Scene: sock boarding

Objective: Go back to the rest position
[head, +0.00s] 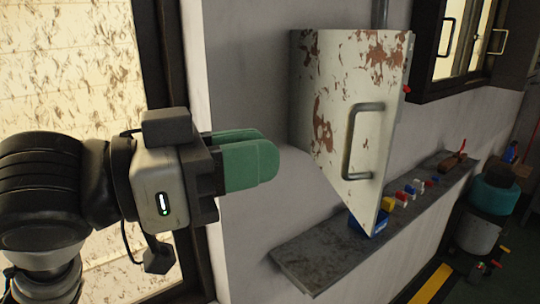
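My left gripper (268,152) reaches in from the left at mid height, its green fingers pointing right. The two fingers overlap in this side-on view, so the gap between them cannot be judged. No object shows at the fingertips. The gripper is apart from the rust-stained white metal cabinet (340,75), which is to its right. My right gripper is not in view.
The cabinet has a grey bar handle (350,145). Below it, a grey shelf (320,250) holds a blue bin (367,224) and several small coloured items. A dark-framed window is behind my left arm. A teal-topped container (493,195) stands at the right.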

